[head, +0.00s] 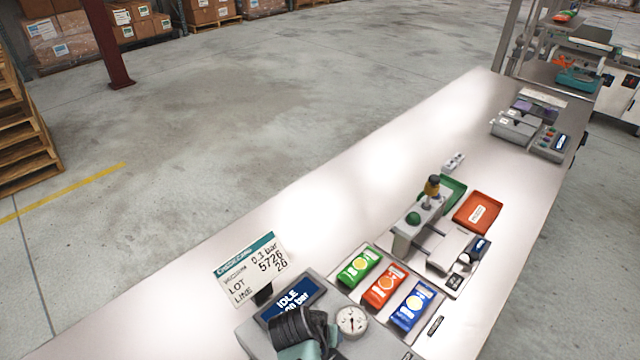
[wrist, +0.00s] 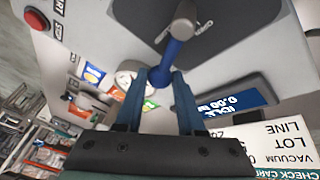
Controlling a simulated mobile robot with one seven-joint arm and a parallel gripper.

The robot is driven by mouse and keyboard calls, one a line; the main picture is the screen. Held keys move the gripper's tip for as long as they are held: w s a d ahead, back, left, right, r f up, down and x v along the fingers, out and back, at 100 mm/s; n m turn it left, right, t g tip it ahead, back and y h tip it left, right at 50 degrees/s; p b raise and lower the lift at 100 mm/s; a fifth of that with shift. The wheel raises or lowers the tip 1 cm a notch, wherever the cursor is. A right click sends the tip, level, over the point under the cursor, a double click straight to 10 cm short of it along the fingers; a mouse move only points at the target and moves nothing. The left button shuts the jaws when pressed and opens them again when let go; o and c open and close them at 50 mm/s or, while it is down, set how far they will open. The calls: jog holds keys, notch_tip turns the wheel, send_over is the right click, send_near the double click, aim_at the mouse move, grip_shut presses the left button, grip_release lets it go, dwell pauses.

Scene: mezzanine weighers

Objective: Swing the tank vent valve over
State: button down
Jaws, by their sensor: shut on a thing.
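The tank vent valve shows in the wrist view as a blue lever (wrist: 174,58) on a grey pivot (wrist: 184,22), standing at the dark pad on top of a grey machine. My gripper (wrist: 163,78) is shut on the lever near its free end, one finger on each side. In the head view my gripper (head: 302,335) is at the bottom edge, over the machine (head: 250,332). It hides the valve there.
Beside the gripper are an IDLE display (head: 292,300), a round gauge (head: 351,321) and a sign card (head: 252,268). Green, red (head: 384,287) and blue packets lie to the right. A red button (wrist: 36,18) is on the machine. The bench's left side is clear.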

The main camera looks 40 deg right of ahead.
jog(key=shift+s+d+m+g+b, duration=0.2)
jog(key=shift+s+m+g, duration=0.3)
jog(key=shift+m, duration=0.6)
jog(key=shift+s+d+m+g+b, duration=0.15)
jog(key=shift+s+m+g, duration=0.35)
jog(key=shift+m, duration=0.6)
jog(key=shift+s, duration=0.2)
jog(key=c, duration=0.5)
grip_release()
jog(key=b+v, duration=0.2)
jog(key=v, duration=1.1)
